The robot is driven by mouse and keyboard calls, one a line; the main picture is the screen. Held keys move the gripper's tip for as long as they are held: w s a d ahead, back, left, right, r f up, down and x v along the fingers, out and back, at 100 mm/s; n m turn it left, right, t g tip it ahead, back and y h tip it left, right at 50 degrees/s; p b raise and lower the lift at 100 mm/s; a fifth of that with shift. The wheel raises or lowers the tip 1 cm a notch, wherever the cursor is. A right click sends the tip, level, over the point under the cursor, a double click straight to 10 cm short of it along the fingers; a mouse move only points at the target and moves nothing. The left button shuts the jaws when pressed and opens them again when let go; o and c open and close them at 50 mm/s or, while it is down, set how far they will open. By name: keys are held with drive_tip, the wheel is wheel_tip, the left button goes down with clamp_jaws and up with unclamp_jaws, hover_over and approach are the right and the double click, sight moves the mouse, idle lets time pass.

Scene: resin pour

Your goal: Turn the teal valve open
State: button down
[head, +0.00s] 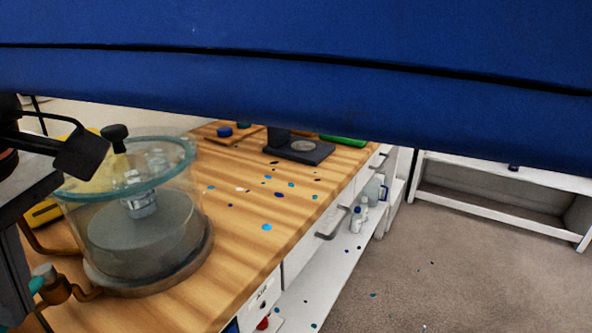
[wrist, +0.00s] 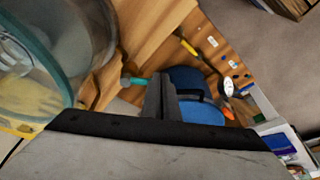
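The teal valve handle (head: 36,284) shows at the lower left of the head view, beside a brass fitting (head: 58,290) on a copper pipe. In the wrist view the teal handle (wrist: 133,80) lies just left of my fingertips. My gripper (wrist: 161,78) has its two dark fingers side by side, with no clear gap and nothing seen between them. I cannot tell whether they touch the handle. In the head view a dark part of my arm at the left edge partly hides the valve area.
A glass vacuum chamber (head: 132,215) with a teal rim stands on the wooden bench right of the valve. A blue round object (wrist: 196,108) is behind my fingers. Resin spots dot the bench (head: 245,225). A blue surface covers the top of the head view. Carpet (head: 440,270) is open at right.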

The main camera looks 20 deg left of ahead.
drive_tip(key=a+m, duration=0.1)
drive_tip(key=m, duration=0.1)
drive_tip(key=s+a+m+t, duration=0.1)
drive_tip(key=shift+s+m, duration=0.2)
drive_tip(key=shift+m, duration=0.2)
drive_tip(key=shift+s+a, duration=0.25)
drive_tip(key=shift+a, duration=0.35)
